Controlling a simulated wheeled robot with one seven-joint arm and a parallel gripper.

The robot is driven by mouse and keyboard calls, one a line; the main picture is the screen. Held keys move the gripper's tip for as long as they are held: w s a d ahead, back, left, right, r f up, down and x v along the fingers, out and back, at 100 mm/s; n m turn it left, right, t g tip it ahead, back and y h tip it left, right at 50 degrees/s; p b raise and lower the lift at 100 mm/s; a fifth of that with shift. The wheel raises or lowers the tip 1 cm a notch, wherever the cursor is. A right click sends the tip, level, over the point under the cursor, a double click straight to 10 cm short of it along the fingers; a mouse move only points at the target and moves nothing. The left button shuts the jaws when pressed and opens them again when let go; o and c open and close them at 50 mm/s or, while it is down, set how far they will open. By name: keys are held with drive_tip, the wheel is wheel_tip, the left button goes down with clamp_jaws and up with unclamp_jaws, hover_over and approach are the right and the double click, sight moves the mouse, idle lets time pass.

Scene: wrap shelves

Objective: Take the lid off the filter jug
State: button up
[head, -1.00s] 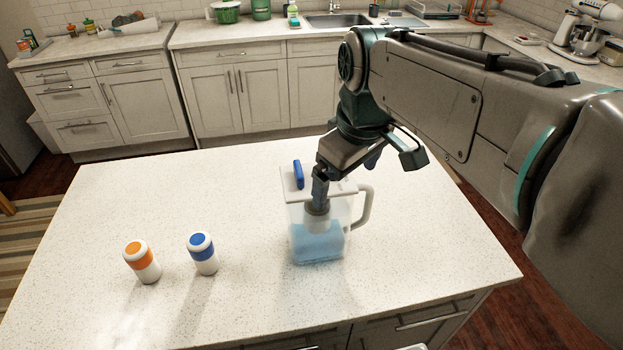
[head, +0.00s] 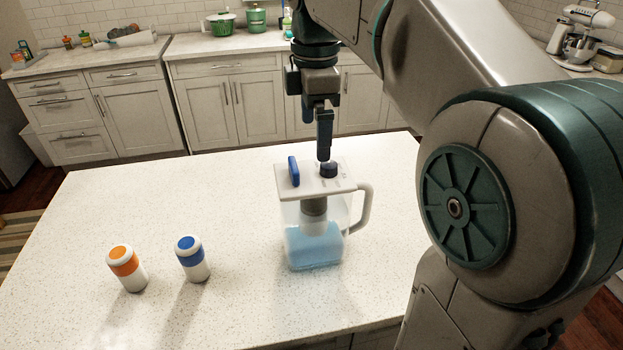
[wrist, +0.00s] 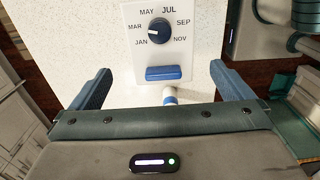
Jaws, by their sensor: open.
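The filter jug (head: 316,255) stands upright on the counter with blue water and a grey and white filter inside. Its handle is on the right. Its white lid (head: 312,187) is on top, with an upright blue tab (head: 294,171) at left and a dark dial (head: 328,169) at right. In the wrist view the lid (wrist: 185,55) shows month words around the dial (wrist: 159,30), and the blue tab (wrist: 163,73) appears between my fingers. My gripper (head: 325,155) points down above the lid, near the dial in the head view. Its fingers (wrist: 160,73) are open and empty.
A white bottle with an orange top (head: 127,268) and one with a blue top (head: 192,259) stand left of the jug. The counter (head: 110,210) is otherwise clear around them. My arm covers the right side of the head view.

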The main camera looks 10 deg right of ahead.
sight(317, 175)
wheel_tip(317, 175, down, 9)
drive_tip(key=shift+s+d+r, duration=0.1)
drive_tip(key=shift+d, duration=0.05)
idle(0.4)
drive_tip(key=c, duration=0.7)
